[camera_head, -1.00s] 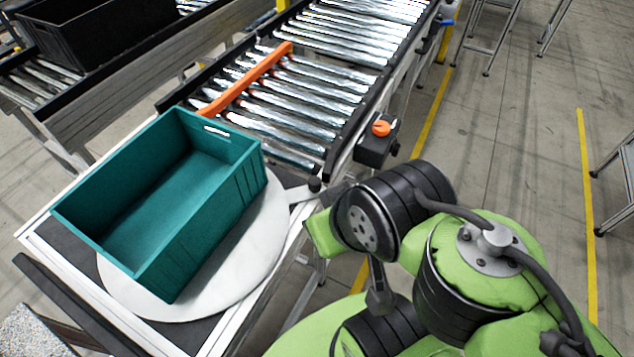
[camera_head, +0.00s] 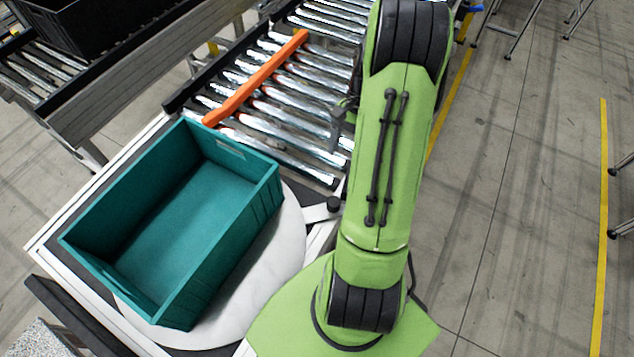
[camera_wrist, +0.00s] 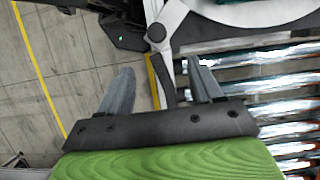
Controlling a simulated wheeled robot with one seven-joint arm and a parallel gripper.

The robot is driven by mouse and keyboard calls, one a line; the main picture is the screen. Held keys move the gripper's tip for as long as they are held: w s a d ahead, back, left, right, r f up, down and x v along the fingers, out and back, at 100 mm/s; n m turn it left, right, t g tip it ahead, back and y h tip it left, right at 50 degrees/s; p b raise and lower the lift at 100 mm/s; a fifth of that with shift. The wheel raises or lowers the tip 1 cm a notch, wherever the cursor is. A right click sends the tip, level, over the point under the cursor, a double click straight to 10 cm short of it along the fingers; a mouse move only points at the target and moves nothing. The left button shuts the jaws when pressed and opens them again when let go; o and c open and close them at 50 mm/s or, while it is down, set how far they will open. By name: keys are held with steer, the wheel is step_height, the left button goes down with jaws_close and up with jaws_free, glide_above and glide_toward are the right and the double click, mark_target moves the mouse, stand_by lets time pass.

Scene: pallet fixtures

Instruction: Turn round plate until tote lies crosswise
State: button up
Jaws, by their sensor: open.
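The teal tote (camera_head: 180,225) is empty and sits on the round plate (camera_head: 285,245) in the head view. Its long side runs diagonally, from lower left to upper right. A short handle arm (camera_head: 320,211) with a dark knob (camera_head: 333,204) sticks out from the plate's right edge. The wrist view shows the knob (camera_wrist: 156,33) and part of the white plate (camera_wrist: 255,10), with a corner of the tote at the top edge. My gripper (camera_wrist: 158,85) is open and empty, its two fingers apart, with the knob beyond the fingertips. In the head view my gripper is hidden behind my arm.
A roller conveyor (camera_head: 290,110) with an orange bar (camera_head: 256,78) across it adjoins the plate's table. A black bin (camera_head: 95,22) stands on another conveyor at the upper left. Open floor (camera_head: 500,200) lies to the right.

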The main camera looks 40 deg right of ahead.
mark_target(334, 200)
steer(key=x, duration=1)
steer(key=b+x, duration=0.1)
steer(key=x, duration=0.4)
steer(key=shift+s+a, duration=0.15)
steer(key=shift+s, duration=0.25)
steer(key=shift+a+f, duration=0.1)
steer(key=shift+f, duration=0.3)
jaws_close()
